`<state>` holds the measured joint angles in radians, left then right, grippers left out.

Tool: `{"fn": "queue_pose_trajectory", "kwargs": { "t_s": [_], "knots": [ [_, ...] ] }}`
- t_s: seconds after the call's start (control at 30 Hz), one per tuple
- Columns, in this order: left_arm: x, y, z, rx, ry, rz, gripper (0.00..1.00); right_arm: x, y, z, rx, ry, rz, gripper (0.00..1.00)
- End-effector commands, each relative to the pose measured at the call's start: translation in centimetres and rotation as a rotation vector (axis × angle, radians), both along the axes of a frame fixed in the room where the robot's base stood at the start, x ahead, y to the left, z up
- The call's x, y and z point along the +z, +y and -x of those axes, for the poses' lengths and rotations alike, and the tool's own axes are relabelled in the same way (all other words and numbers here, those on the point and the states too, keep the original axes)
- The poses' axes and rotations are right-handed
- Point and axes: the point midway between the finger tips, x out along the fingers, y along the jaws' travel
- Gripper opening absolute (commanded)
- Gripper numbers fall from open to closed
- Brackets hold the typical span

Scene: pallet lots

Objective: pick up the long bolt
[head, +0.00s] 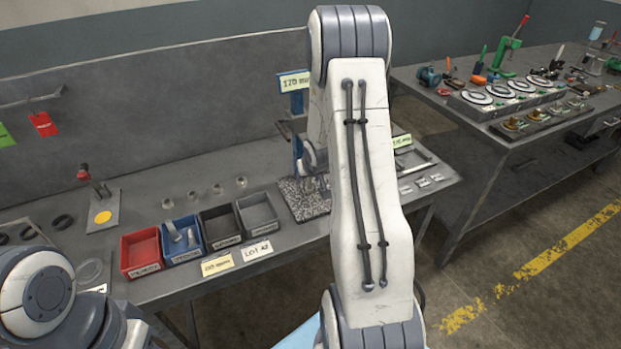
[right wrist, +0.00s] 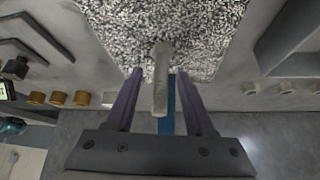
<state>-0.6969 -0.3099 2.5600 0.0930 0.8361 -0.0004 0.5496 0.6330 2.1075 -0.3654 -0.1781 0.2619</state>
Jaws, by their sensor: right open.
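A long grey bolt-like piece (right wrist: 160,92) shows in the right wrist view, between the two fingers of my right gripper (right wrist: 160,73). Its far end is over the speckled plate (right wrist: 105,30). The fingers are apart, with a gap on both sides of the piece. In the head view my right gripper (head: 311,178) is mostly hidden behind my own arm, low over the speckled plate (head: 298,203); I cannot make out the piece there. My left arm shows at lower left, but its gripper is out of view.
A red bin (head: 141,251), a blue bin (head: 167,243) holding small grey parts, and two darker bins stand left of the plate. A blue post with a label (head: 294,82) stands behind it. Several small parts (head: 421,183) lie to the right.

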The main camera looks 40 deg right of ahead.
Motion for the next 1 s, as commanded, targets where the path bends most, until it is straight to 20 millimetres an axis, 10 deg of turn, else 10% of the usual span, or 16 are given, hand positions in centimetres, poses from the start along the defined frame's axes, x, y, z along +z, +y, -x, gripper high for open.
{"fn": "queue_pose_trajectory", "kwargs": {
  "t_s": [0.37, 0.53, 1.0],
  "knots": [
    [-0.03, 0.0, 0.01, 0.0, 0.0, 0.0, 0.45, -1.02, -0.31, -0.77, 0.001, 0.0, 0.0, 0.54],
    [-0.03, 0.0, 0.01, 0.0, 0.0, 0.0, 0.45, -1.02, -0.31, -0.75, 0.001, 0.0, 0.0, 0.0],
    [0.2, 0.0, 0.0, 0.0, 0.0, 0.0, 0.45, -0.71, -0.02, -0.97, 0.006, -0.001, 0.001, 0.0]
  ]
}}
